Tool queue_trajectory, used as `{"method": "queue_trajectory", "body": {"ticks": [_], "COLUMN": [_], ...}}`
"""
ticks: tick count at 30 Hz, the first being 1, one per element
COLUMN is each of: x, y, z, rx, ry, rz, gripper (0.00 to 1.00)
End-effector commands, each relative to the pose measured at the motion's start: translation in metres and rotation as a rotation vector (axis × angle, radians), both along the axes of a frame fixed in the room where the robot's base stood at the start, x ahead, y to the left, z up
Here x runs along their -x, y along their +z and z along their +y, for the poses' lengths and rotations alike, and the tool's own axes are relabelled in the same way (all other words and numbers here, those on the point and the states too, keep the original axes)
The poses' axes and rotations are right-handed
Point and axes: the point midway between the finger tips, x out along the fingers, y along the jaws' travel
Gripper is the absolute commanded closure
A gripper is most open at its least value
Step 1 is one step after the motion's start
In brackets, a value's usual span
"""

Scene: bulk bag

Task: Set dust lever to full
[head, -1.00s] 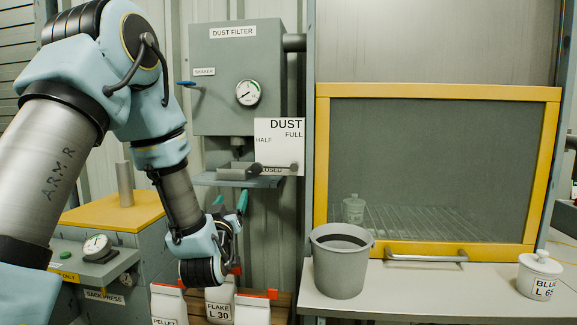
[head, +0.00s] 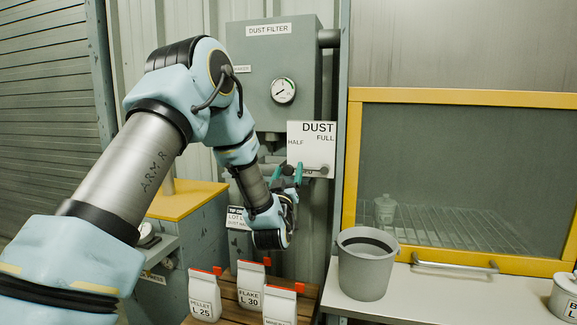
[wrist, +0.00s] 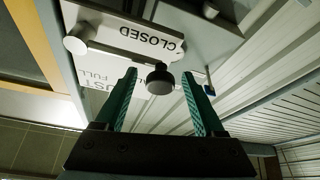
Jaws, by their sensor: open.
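The dust lever stands in front of a white dust sign (head: 311,135) marked HALF, FULL and CLOSED. In the head view it lies about level along the sign's lower edge, beside CLOSED, and its right end (head: 324,170) shows. My gripper (head: 287,169) covers part of it there. In the wrist view a dark round knob (wrist: 160,81) on the lever sits between and slightly beyond the two teal fingertips of my open gripper (wrist: 157,77). The fingers look apart from the knob. A pale round end (wrist: 76,42) shows to the left.
The grey dust filter box (head: 270,75) with its gauge (head: 283,90) is above. A yellow-framed hood (head: 460,97) and a grey bucket (head: 366,275) stand to the right. Several labelled bags, including a flake bag (head: 250,286), stand on a wooden surface below my gripper.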

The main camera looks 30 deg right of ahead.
Motion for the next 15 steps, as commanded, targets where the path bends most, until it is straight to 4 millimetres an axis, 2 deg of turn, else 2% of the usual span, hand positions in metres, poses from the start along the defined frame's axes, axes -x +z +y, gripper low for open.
{"method": "queue_trajectory", "body": {"ticks": [10, 15], "x": [-0.0031, -0.003], "y": [0.0006, 0.0008], "z": [-0.0023, -0.0022], "rx": [-0.001, -0.001], "ry": [0.0, 0.0], "rz": [0.001, 0.001], "gripper": [0.3, 0.49]}}
